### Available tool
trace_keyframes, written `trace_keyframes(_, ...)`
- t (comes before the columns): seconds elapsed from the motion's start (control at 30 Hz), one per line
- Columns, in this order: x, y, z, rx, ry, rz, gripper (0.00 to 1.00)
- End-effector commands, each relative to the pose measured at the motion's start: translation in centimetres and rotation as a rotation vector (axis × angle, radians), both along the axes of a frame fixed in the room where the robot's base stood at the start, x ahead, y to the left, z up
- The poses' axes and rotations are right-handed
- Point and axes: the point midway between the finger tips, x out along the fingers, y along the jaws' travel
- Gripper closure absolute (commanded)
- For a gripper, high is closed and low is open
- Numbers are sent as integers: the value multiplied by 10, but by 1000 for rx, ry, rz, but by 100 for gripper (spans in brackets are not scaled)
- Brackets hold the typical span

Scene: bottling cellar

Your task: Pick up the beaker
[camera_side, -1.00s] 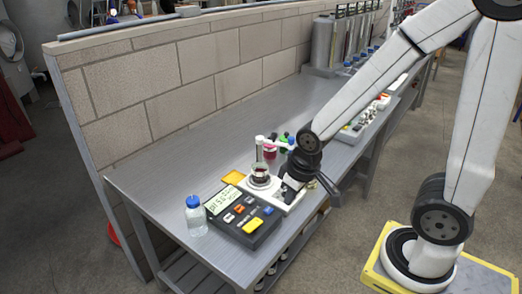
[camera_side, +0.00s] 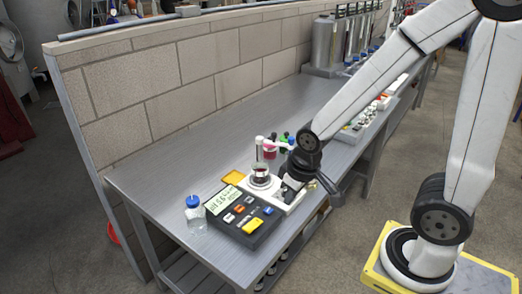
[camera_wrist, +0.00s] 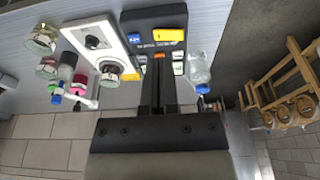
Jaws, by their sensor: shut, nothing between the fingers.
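The beaker (camera_side: 260,172), a small clear glass with dark red liquid, stands on the round plate of a white stirrer (camera_side: 277,192) in the side view. In the wrist view the beaker (camera_wrist: 110,70) is left of my fingers and apart from them. My gripper (camera_wrist: 163,62) is shut and empty, its two fingers close together in front of the black meter. In the side view my wrist is just right of the beaker, and the fingertips cannot be made out there.
The black pH meter (camera_side: 243,217) with coloured buttons stands at the near end of the bench. A blue-capped bottle (camera_side: 195,215) is left of it. A yellow pad (camera_side: 233,177) and small coloured-capped vessels lie near the stirrer. The bench (camera_side: 180,165) behind is clear.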

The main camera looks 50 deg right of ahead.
Motion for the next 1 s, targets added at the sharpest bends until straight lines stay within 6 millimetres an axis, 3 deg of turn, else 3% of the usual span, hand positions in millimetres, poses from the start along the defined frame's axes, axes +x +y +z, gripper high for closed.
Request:
trace_keyframes(0.3,0,0,0,0,0,0,100)
trace_keyframes(0.37,0,0,0,0,0,0,84)
trace_keyframes(0.63,0,0,0,0,0,0,0)
trace_keyframes(1.0,3,-2,-1,15,13,-42,0)
